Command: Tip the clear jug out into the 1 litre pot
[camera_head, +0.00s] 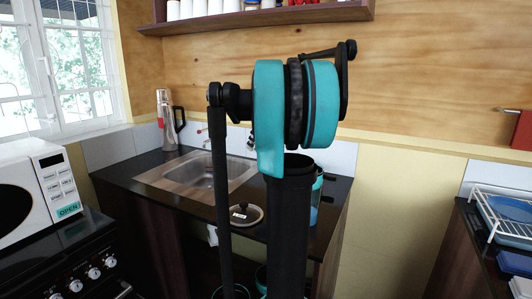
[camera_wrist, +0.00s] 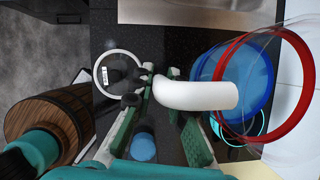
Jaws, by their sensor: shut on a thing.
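The clear jug (camera_wrist: 232,72) has a red rim, a white handle (camera_wrist: 197,95) and blue contents at its lower part. It appears at the right of the wrist view, apparently upright; I cannot tell whether its base touches the counter. My gripper (camera_wrist: 162,88), with green-padded fingers, is shut on the jug's handle. In the head view my arm hides most of the jug, and only a bluish part (camera_head: 314,214) shows near the counter's right end. A round dark lid-like thing (camera_wrist: 118,67) with a pale rim, knob and label lies left of my gripper. I cannot identify the 1 litre pot.
A steel sink (camera_head: 165,180) is set in the dark counter, with a flask (camera_head: 167,122) behind it. A microwave (camera_head: 28,190) stands at the left. A dish rack (camera_head: 490,215) is at the far right. A wooden barrel-like thing (camera_wrist: 45,112) shows at the left of the wrist view.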

